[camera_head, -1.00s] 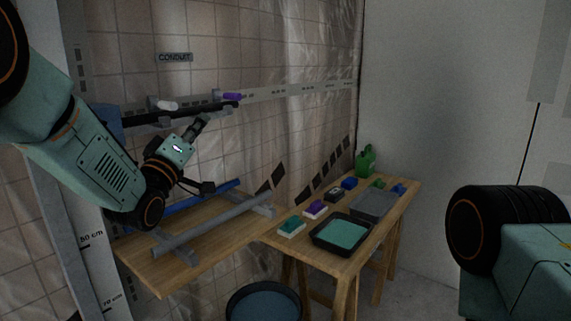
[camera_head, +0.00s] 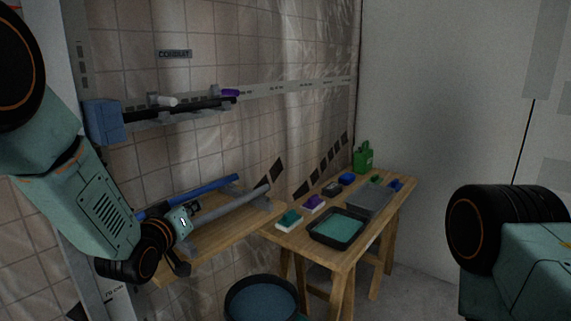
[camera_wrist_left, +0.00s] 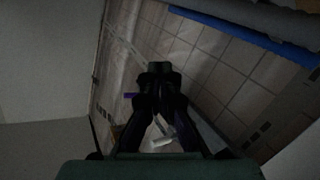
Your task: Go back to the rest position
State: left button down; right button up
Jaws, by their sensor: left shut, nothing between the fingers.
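My left gripper (camera_head: 191,211) is low at the left in the head view, in front of the wooden shelf that bears the pipes. Its fingers are shut and empty; in the left wrist view the dark fingers (camera_wrist_left: 160,75) meet at the tips. The gripper overlaps the grey pipe (camera_head: 245,202) and the blue pipe (camera_head: 208,187) in the picture; I cannot tell whether it touches them. In the left wrist view the blue pipe (camera_wrist_left: 245,33) crosses the upper right. Of my right arm only a part shows at the right edge; its gripper is out of view.
A black bar (camera_head: 190,110) sits at the wall rail, with a blue block (camera_head: 104,122) at its left. The right table holds a black tray (camera_head: 318,237), a grey bin (camera_head: 372,201), sponges and a green can (camera_head: 363,158). A round tub (camera_head: 232,307) stands below.

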pick_arm(q)
jog(key=s+a+f+m+g+y, duration=0.1)
jog(key=s+f+g, duration=0.3)
jog(key=s+f, duration=0.5)
jog(key=s+a+f+m+g, duration=0.1)
jog(key=s+f+g, duration=0.35)
jog(key=f, duration=0.75)
jog(key=s+f+g, duration=0.2)
jog(key=s+f, duration=0.2)
jog(key=s, duration=0.7)
jog(key=s+f+g, duration=0.3)
jog(key=s+f, duration=0.1)
jog(key=s, duration=0.7)
jog(key=s+f+g+y, duration=0.1)
jog(key=s+f, duration=0.4)
jog(key=s, duration=0.7)
jog(key=shift+a+m+g, duration=0.25)
jog(key=shift+m+g, duration=0.05)
jog(key=shift+g, duration=0.55)
